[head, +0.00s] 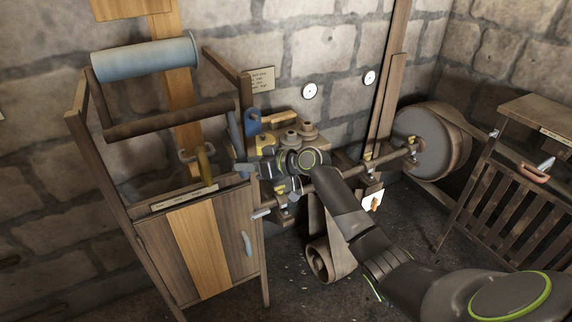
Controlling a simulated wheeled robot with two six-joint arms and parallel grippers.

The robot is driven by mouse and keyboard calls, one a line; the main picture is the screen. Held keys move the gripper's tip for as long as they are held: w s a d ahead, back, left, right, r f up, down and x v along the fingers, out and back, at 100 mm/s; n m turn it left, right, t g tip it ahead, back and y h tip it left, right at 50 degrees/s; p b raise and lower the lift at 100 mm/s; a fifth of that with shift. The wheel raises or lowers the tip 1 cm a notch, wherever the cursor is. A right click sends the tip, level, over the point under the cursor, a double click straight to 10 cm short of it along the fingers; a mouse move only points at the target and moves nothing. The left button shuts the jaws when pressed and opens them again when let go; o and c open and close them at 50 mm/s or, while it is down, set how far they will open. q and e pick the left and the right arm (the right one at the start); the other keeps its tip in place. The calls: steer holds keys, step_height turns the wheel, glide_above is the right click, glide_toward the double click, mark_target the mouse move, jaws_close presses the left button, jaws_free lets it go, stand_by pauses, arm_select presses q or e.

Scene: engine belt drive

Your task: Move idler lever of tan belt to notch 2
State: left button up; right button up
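My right arm reaches in from the lower right. Its gripper (264,169) is at the machine beside the wooden cabinet, near small blue and yellow parts. The fingers are small and partly lost among these parts, so I cannot tell whether they are open or hold anything. A light tan strip (183,95) runs down the wall behind the grey roller; it may be the tan belt. A yellow-brown upright lever (204,166) stands on the cabinet top behind a label strip. I cannot tell whether it is the idler lever, and no notch numbers are readable. My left gripper is out of view.
The wooden cabinet (154,247) with the grey roller (146,57) stands at left. A horizontal shaft runs to a large wheel (440,142) at right. Dark brown belts (387,85) rise beside it. A slatted wooden stand (490,212) is at far right.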

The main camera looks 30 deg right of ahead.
steer(key=b+v, duration=0.3)
steer(key=v, duration=0.9)
steer(key=shift+s+d, duration=0.25)
steer(key=shift+s, duration=0.05)
steer(key=shift+r, duration=0.1)
